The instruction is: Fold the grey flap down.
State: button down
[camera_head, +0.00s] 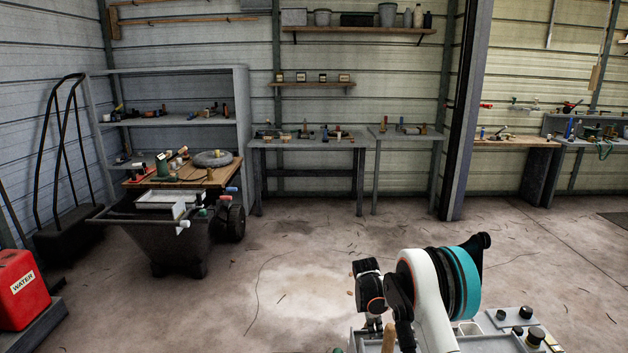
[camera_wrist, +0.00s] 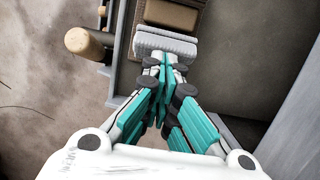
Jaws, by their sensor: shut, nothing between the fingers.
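My gripper (camera_wrist: 165,68) is shut and empty in the wrist view. Its fingertips are at the near side of a light grey ribbed piece (camera_wrist: 165,42); whether they touch it I cannot tell. A grey panel (camera_wrist: 290,115) stands along the right edge of the wrist view. I cannot tell for sure which of these grey parts is the flap. In the head view a grey caddy top (camera_head: 475,342) shows at the bottom edge, partly hidden by my arm. The gripper's fingers are hard to make out there.
A wooden rod end (camera_wrist: 84,42) sticks out left of a grey edge (camera_wrist: 124,52). A brown block (camera_wrist: 172,15) lies beyond the ribbed piece. A loaded cart (camera_head: 175,235) stands at left, a red water can (camera_head: 22,285) far left. The middle floor is clear.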

jog(key=shift+d, duration=0.2)
dwell(0.3)
jog(key=shift+d, duration=0.35)
jog(key=shift+a+f, duration=0.1)
jog(key=shift+a, duration=1.2)
notch_tip(320, 180, up, 6)
jog(key=p, duration=0.2)
